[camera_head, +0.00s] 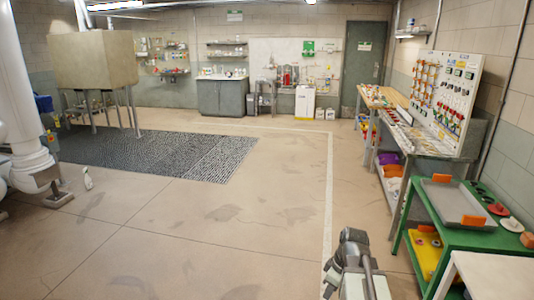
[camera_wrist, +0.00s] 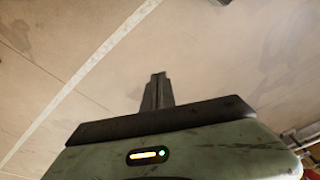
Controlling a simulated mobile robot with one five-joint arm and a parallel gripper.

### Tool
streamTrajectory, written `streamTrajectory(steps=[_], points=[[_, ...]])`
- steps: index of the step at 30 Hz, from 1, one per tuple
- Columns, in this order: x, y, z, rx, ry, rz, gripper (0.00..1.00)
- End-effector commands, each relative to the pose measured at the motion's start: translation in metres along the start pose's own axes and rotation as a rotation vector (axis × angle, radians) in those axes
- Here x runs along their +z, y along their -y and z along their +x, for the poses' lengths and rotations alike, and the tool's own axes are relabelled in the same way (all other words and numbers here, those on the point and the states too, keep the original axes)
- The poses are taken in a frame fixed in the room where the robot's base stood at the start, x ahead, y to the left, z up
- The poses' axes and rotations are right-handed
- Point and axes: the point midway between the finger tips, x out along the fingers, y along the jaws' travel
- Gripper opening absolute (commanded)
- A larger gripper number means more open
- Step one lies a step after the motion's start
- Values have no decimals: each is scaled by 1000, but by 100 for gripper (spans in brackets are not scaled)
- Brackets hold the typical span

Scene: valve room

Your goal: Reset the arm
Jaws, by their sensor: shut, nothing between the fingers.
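My arm (camera_head: 355,265) shows at the bottom of the head view, right of centre, low over the concrete floor. My gripper (camera_wrist: 158,92) shows in the wrist view. Its dark fingers are together, with nothing between them. Beyond them is bare floor (camera_wrist: 210,55) with a pale painted line (camera_wrist: 85,75) running diagonally. The fingertips cannot be made out in the head view.
A green cart (camera_head: 430,215) with a grey tray (camera_head: 455,203) stands at the right, near a white table (camera_head: 490,275). Workbenches with a valve board (camera_head: 445,95) line the right wall. A dark floor grating (camera_head: 150,155) and white pipes (camera_head: 28,120) lie left. The middle floor is clear.

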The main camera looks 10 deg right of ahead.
Motion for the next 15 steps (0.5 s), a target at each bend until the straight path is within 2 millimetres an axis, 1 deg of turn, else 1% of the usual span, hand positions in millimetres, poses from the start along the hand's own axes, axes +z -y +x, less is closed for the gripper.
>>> streamTrajectory(steps=[1, 3, 5, 6, 9, 10, 11, 15], points=[[-26, 23, 6, -7, 16, -18, 0], [-51, 48, 14, -8, 39, -14, 0], [-70, 69, 19, -8, 57, -2, 0], [-81, 83, 22, -4, 70, 11, 0], [-101, 117, 29, 15, 104, 89, 0], [-103, 123, 30, 25, 114, 135, 0], [-102, 125, 30, 37, 122, 189, 0], [-88, 119, 27, 89, 145, 458, 0]])
